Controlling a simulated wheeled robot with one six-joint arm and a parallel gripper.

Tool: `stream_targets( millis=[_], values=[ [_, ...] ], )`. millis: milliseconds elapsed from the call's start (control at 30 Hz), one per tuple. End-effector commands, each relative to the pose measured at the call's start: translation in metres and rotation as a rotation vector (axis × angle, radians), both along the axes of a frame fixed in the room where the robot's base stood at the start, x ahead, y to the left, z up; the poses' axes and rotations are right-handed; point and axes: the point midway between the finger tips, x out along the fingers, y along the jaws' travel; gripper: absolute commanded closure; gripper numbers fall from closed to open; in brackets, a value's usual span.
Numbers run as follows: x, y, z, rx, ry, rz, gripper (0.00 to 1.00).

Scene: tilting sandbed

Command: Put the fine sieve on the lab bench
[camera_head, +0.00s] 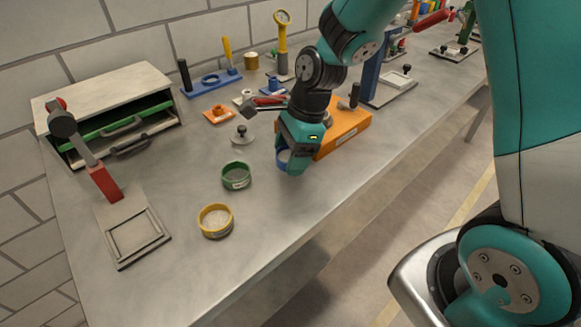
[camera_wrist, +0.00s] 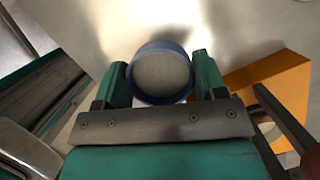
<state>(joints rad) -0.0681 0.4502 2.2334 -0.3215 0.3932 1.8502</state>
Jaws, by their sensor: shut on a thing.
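My gripper (camera_head: 291,165) is shut on a blue ring-shaped sieve (camera_head: 282,157), with one finger on each side of its rim. In the wrist view the blue sieve (camera_wrist: 142,60) sits between the two fingers of my gripper (camera_wrist: 161,77), and its grey mesh faces the camera. It is at or just above the lab bench (camera_head: 185,180); I cannot tell if it touches. A green sieve (camera_head: 236,183) and a yellow sieve (camera_head: 215,231) stand on the bench to the left. No mesh grade is readable, so which is the fine one cannot be told.
An orange block (camera_head: 341,137) stands close to the right of my gripper. A grey knobbed lid (camera_head: 241,137) lies to its left. A drawer cabinet (camera_head: 105,85) and a red-handled press (camera_head: 104,182) are at the far left. The bench front is clear.

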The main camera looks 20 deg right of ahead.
Motion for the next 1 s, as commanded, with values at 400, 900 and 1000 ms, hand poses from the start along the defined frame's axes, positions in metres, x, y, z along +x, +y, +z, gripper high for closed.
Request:
stream_targets(
  millis=[400,900,1000],
  values=[
    [0.000,0.000,-0.039,0.000,0.000,0.000,0.59],
    [0.000,0.000,-0.042,0.000,0.000,-0.001,0.10],
    [0.000,0.000,-0.042,0.000,0.000,-0.001,0.10]
  ],
)
